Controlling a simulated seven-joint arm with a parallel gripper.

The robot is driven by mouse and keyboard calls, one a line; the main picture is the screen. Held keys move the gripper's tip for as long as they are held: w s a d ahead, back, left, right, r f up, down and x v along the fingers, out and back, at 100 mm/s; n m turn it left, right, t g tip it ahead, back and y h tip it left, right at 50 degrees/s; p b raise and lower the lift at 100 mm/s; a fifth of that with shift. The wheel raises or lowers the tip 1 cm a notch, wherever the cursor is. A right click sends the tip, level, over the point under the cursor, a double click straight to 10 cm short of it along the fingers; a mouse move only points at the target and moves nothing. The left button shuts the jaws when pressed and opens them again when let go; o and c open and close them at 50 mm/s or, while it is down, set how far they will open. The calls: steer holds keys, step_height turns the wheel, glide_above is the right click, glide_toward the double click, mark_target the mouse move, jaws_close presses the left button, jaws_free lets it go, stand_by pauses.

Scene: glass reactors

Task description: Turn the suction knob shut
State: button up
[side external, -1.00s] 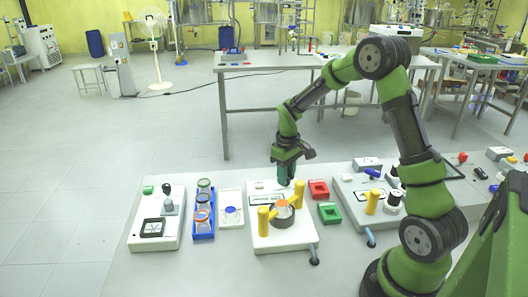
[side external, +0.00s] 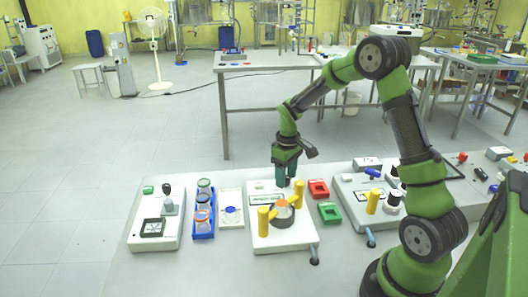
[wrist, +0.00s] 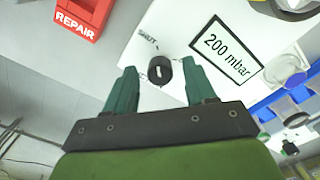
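The suction knob (wrist: 162,71) is a small black knob with a white mark on the white panel of the middle device (side external: 285,240). The word SHUT is printed on the panel beside it, and I cannot tell exactly which way the mark points. My gripper (wrist: 159,68) is open in the wrist view, with one green finger on each side of the knob and visible gaps between. In the side view my gripper (side external: 286,185) points down at the back of the middle device and hides the knob.
A "200 mbar" label (wrist: 226,49) lies right of the knob. A red REPAIR tray (side external: 318,188) and a green tray (side external: 329,212) stand right of the device. A blue rack with jars (side external: 204,228) stands to the left.

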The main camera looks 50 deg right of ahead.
mark_target(286, 190)
step_height(286, 190, up, 17)
stand_by(0.7)
steer(key=s+a+r+m+t+y, duration=0.2)
steer(key=s+a+t, duration=0.5)
steer(key=s+a, duration=0.9)
steer(key=shift+s+a+r+m, duration=0.25)
steer(key=shift+a+r+m, duration=0.25)
steer(key=shift+a+m, duration=0.65)
